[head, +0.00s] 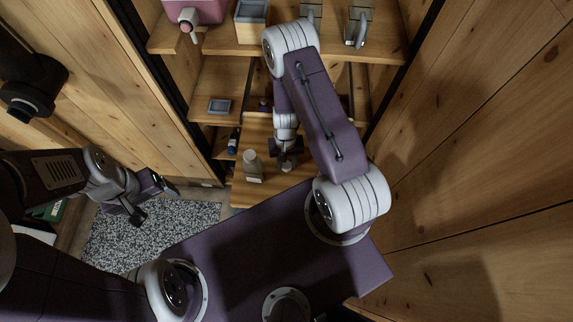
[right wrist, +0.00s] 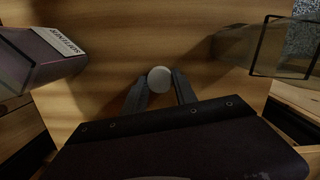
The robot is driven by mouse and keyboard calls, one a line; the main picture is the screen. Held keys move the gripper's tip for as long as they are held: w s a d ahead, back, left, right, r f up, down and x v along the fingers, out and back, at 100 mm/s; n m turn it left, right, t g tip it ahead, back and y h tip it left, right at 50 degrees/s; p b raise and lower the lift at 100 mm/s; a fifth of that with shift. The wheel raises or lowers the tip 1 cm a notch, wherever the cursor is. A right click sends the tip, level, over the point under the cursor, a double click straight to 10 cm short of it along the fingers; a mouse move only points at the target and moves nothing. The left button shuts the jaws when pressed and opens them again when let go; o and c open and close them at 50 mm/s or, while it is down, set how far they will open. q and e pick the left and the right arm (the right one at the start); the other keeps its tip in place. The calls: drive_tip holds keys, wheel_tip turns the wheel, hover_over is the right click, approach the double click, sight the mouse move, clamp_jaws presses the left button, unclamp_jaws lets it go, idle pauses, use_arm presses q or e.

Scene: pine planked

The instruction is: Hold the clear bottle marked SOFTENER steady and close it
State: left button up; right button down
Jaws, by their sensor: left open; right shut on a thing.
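In the right wrist view, a bottle-like container (right wrist: 35,55) at the upper left has a white label with upside-down lettering that looks like SOFTENER. A clear, box-shaped container (right wrist: 285,48) is at the upper right. My right gripper (right wrist: 159,82) is shut on a small round white thing (right wrist: 159,78), perhaps a cap, between the two containers. In the head view, my right gripper (head: 287,160) is over the low wooden shelf, right of a pale bottle (head: 253,168) standing upright. My left gripper (head: 155,198) is open and empty, well left of the shelf, above the mat.
A dark blue bottle (head: 233,140) stands behind the pale one. A small framed item (head: 219,105) and a lined box (head: 251,20) are on higher shelves. A grey speckled mat (head: 140,238) covers the floor at left. Plank walls close in on the right.

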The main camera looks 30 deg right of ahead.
sight(286, 167)
drive_tip(key=shift+r, duration=0.1)
drive_tip(key=shift+r, duration=0.3)
drive_tip(key=r, duration=0.3)
drive_tip(key=shift+s+a+r, duration=0.1)
drive_tip(key=shift+a+r, duration=0.1)
drive_tip(key=shift+r, duration=0.1)
use_arm(q)
drive_tip(key=shift+f+b, duration=0.7)
use_arm(e)
drive_tip(key=s+a+r, duration=0.6)
drive_tip(key=s+a, duration=0.1)
drive_tip(key=a, duration=0.1)
drive_tip(key=shift+s+r, duration=0.3)
drive_tip(key=shift+s, duration=0.1)
use_arm(q)
drive_tip(key=shift+o, duration=0.5)
use_arm(e)
drive_tip(key=shift+a, duration=0.1)
